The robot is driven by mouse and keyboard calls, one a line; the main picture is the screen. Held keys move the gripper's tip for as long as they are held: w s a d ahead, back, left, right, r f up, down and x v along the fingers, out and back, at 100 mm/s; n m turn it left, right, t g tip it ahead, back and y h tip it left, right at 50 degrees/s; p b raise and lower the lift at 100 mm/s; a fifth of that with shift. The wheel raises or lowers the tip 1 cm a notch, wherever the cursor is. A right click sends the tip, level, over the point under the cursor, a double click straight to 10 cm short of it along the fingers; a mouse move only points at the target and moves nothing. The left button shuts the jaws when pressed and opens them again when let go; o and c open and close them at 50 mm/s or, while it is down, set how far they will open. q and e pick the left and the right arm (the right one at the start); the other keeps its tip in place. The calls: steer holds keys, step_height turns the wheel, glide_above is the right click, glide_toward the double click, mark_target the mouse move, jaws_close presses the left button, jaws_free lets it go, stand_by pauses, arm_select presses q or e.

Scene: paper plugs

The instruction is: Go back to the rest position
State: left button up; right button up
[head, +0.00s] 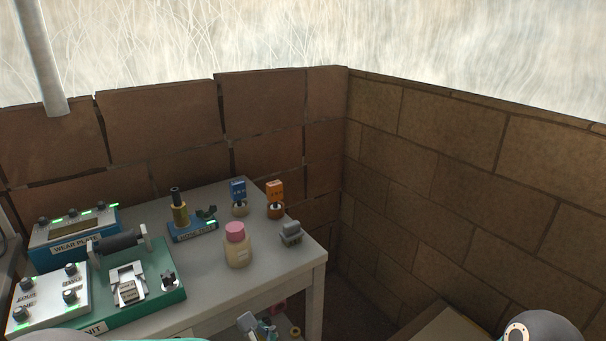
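Neither of my grippers shows in the head view. A rounded grey part with a pale ring at the bottom right edge looks like a piece of my own arm. A pale curved part at the bottom left edge is cut off by the frame. The state of both grippers is hidden.
A grey table (222,287) stands at the left. It bears a blue wear plate unit (75,237), a green-based unit (165,289), a pink-capped bottle (237,246), blue (238,190) and orange (275,193) tagged items, and a grey block (291,233). Brick walls (455,200) enclose the corner.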

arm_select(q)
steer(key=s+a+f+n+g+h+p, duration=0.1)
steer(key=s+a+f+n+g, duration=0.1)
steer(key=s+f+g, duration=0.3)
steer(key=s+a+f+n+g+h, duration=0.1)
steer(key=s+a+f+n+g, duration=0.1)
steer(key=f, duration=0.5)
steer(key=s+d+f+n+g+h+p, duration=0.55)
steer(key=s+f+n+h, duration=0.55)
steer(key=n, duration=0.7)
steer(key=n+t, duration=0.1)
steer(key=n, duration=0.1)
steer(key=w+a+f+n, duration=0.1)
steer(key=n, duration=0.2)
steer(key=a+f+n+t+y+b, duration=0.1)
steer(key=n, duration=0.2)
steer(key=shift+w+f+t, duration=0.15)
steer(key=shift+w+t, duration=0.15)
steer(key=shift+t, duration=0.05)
